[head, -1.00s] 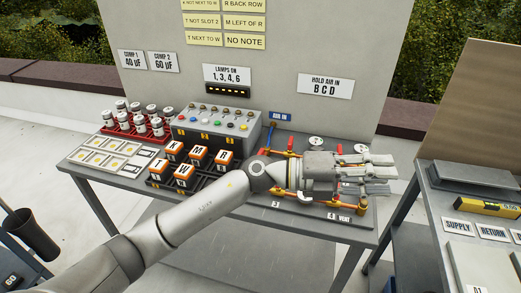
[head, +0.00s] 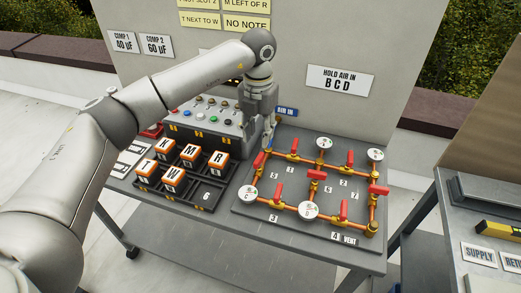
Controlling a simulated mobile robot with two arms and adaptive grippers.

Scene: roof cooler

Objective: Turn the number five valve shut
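The valve board (head: 246,207) lies on the table with orange pipes and several red handles. One handle (head: 258,162) is at the left pipe, one (head: 317,174) on the middle pipe and one (head: 379,189) at the right. The small number plates (head: 328,189) between the pipes are hard to read, so I cannot tell surely which handle is number five. My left gripper (head: 268,143) points down near the board's back left corner, just above the left handle. Its fingers are seen edge-on; their opening is unclear. My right gripper is out of view.
White round gauges (head: 308,211) stand among the pipes. A second table (head: 456,222) stands at right. The space above the right part of the board is clear.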

